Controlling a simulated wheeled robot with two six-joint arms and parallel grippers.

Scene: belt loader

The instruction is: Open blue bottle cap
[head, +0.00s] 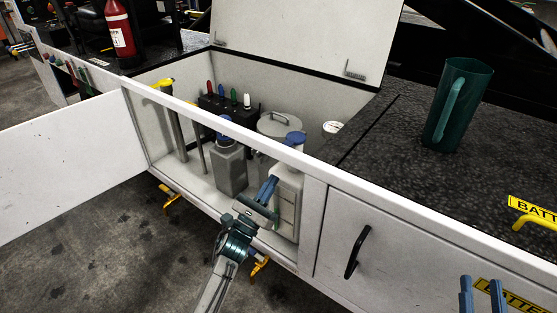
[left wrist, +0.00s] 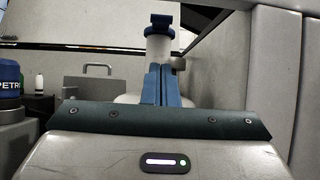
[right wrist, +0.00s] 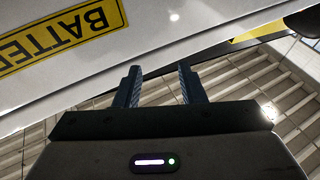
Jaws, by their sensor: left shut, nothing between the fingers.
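A white bottle (head: 288,185) with a blue cap (head: 295,138) stands in the side compartment. In the left wrist view the blue cap (left wrist: 161,22) sits on the bottle's neck (left wrist: 159,48), above my fingertips. A grey canister (head: 231,170) with another blue cap (head: 223,127) stands to its left; in the left wrist view that cap (left wrist: 10,80) shows part of a label. My left gripper (head: 268,188) is shut and empty in front of the white bottle, below its cap; contact cannot be told. My right gripper (head: 482,292) is open and empty, away at the lower right; its fingers (right wrist: 160,85) are apart.
The compartment's lid (head: 305,35) is raised and its side door (head: 60,165) hangs open. A white rail (head: 225,130) crosses above the opening. A round metal can (head: 279,125) stands behind. A green jug (head: 458,105) stands on the dark top at right.

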